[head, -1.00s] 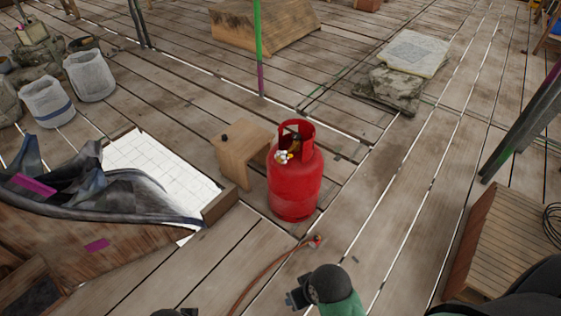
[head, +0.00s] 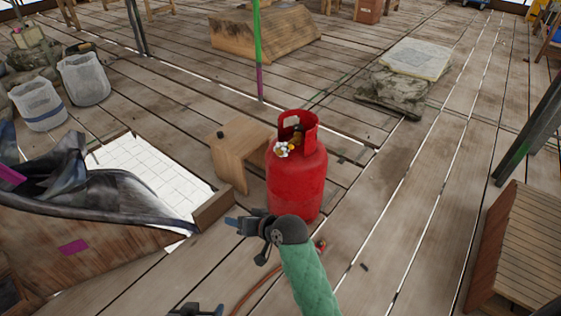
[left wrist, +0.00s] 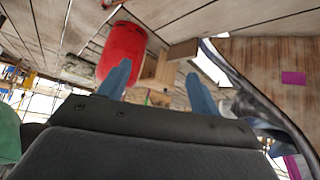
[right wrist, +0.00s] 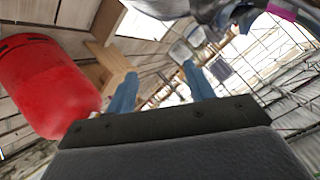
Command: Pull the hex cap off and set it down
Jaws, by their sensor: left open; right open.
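A red gas cylinder (head: 297,185) stands upright on the planks, with a collar around its top. Inside the collar is a brass-coloured valve (head: 295,143) with a small pale piece (head: 282,150) at its front; it may be the hex cap, but its shape is too small to tell. My right gripper (head: 230,222) is open and empty, left of and in front of the cylinder's lower part. The cylinder shows large in the right wrist view (right wrist: 45,85). My left gripper (head: 195,310) is open and empty at the bottom edge, farther from the cylinder (left wrist: 122,50).
A small wooden stool (head: 235,160) with a dark knob on top stands left of the cylinder. A dark tarp (head: 110,195) and white tiled panel (head: 150,170) lie farther left. An orange hose (head: 258,288) runs along the floor. Planks right of the cylinder are clear.

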